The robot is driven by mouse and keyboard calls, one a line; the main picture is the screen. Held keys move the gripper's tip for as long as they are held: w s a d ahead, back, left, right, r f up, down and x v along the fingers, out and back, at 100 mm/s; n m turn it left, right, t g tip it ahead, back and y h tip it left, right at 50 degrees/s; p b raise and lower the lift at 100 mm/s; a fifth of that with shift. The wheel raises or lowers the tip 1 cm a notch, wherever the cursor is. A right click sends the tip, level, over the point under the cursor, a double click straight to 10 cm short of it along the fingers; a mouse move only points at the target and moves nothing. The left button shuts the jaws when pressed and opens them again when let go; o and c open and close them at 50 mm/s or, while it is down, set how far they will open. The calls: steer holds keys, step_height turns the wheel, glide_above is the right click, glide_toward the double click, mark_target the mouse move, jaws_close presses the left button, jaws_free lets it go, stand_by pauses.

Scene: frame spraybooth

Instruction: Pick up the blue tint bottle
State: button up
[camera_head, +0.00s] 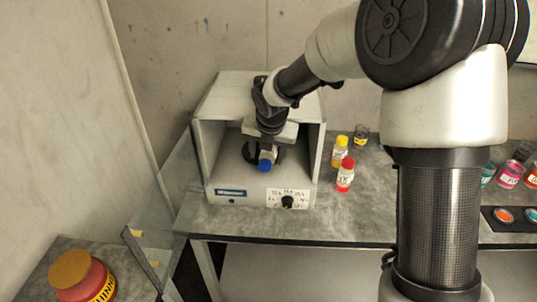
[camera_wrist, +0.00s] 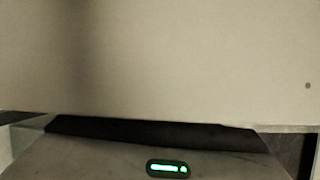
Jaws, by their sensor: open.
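A small pale part shows just above the cap, and the rest of the bottle is hidden or too small to make out. My gripper (camera_head: 263,153) is open and points into the booth, right at the bottle in the picture. I cannot tell whether its fingers are around the bottle or touching it. The wrist view shows neither the bottle nor the fingertips clearly.
A yellow-capped bottle (camera_head: 340,151), a red-capped bottle (camera_head: 345,177) and a dark jar (camera_head: 361,134) stand right of the booth on the grey table (camera_head: 365,215). Colored jars (camera_head: 510,174) stand at far right. A glass panel (camera_head: 180,182) edges the left. The booth walls are close around my gripper.

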mark_target(266, 161)
steer(key=x, duration=0.4)
steer(key=shift+f, duration=0.15)
jaws_close()
